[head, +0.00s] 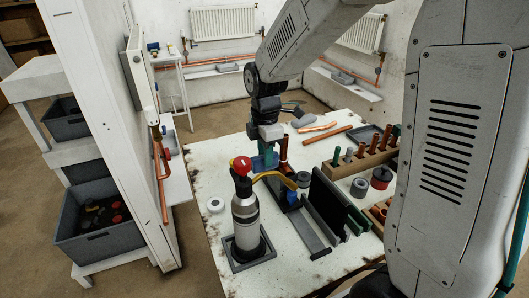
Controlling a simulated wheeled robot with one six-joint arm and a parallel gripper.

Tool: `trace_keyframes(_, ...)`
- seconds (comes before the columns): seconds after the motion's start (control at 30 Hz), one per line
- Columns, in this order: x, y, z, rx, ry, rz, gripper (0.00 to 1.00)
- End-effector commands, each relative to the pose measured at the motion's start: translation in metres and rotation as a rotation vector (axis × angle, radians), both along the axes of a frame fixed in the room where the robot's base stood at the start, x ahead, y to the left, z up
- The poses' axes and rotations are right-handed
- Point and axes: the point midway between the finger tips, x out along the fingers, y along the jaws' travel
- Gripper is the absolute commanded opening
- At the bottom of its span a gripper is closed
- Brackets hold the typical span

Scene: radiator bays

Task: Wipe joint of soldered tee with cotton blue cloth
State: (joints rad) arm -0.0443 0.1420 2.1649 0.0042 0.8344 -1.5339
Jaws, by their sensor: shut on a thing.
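My gripper (266,148) is above the white worktable, just behind the gas torch. It is shut on a small blue-green thing, which may be the cotton blue cloth (265,160). The torch partly hides it, and its shape is too small to tell. Copper pipework (161,165) runs down at the end of the white partition on the left. More copper pipe (220,62) runs along the back wall under a radiator. I cannot tell which joint is the soldered tee.
The gas torch (245,215), with red knob and yellow nozzle, stands in a dark tray on the worktable (215,250). Dark racks, a wooden block with upright pipes (365,163) and loose copper pipes crowd the right. The white partition (100,100) stands left, beside grey bins (100,235).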

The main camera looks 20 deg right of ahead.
Motion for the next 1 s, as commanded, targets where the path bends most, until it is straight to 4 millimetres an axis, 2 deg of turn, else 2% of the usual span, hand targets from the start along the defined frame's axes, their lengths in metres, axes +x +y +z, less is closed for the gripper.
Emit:
trace_keyframes(0.47,-0.003,0.001,0.0,0.0,0.0,0.0,0.07)
trace_keyframes(1.0,-0.003,0.025,0.0,0.0,0.0,0.0,0.07)
